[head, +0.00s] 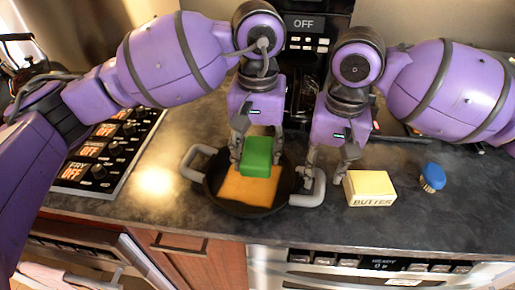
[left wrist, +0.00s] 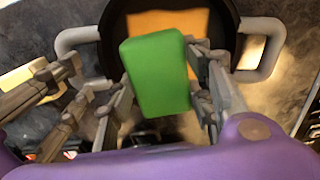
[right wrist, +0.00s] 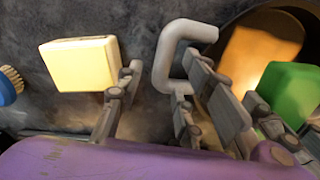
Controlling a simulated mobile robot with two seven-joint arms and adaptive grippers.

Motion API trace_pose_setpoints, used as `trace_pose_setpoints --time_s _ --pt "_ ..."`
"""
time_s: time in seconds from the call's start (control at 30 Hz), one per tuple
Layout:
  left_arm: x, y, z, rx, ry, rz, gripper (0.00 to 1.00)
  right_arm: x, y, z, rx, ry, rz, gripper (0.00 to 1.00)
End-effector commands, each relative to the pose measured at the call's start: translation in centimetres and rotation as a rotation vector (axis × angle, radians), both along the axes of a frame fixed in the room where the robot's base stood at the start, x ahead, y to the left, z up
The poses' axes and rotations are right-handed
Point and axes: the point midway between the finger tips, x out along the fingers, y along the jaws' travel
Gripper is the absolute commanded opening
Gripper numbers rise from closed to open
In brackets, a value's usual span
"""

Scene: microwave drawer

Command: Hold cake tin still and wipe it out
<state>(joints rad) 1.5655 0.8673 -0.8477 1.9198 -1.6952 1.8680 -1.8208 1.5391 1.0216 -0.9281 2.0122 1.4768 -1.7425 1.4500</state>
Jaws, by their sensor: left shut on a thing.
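The cake tin (head: 222,199) is a dark round pan with two grey loop handles, standing on the counter. An orange patch (head: 248,189) covers much of its floor. My left gripper (head: 257,170) is shut on a green sponge (head: 258,150), held over the tin; I cannot tell whether it touches the orange patch. The sponge also shows between the fingers in the left wrist view (left wrist: 157,75). My right gripper (head: 326,176) is open at the tin's right handle (head: 308,191). In the right wrist view one finger overlaps the handle (right wrist: 185,32), and the fingers stand apart.
A pale butter block (head: 370,188) lies just right of my right gripper. A blue-topped brush (head: 432,176) stands further right. A stove control panel (head: 105,150) is on the left. The counter's front edge runs close below the tin; the far right counter is clear.

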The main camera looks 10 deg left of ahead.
Motion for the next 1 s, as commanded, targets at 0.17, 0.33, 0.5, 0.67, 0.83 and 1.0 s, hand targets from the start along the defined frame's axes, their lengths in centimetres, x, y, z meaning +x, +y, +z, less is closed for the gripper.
trace_pose_setpoints --time_s 0.17,0.33,0.5,0.67,0.83,1.0 --pt "0.0 0.0 0.0 0.000 0.000 0.000 0.00 -0.1 0.0 -2.4 -0.001 0.004 0.001 0.34" --pt "0.0 0.0 0.0 0.000 0.000 0.000 0.00 -0.1 0.0 -3.7 0.000 0.004 0.001 0.34" --pt "0.0 0.0 0.0 0.000 0.000 0.000 0.00 -0.1 -0.1 -4.2 -0.003 0.006 0.000 0.34" --pt "0.0 0.0 0.0 0.000 0.000 0.000 0.00 -0.2 -0.1 -4.3 -0.005 0.007 0.000 0.34" --pt "0.0 0.0 0.0 0.000 0.000 0.000 0.00 -0.1 -0.1 -4.2 -0.004 0.006 -0.001 0.23" --pt "0.0 0.0 0.0 0.000 0.000 0.000 0.00 -0.1 -0.1 -4.2 -0.002 0.004 0.000 0.01"
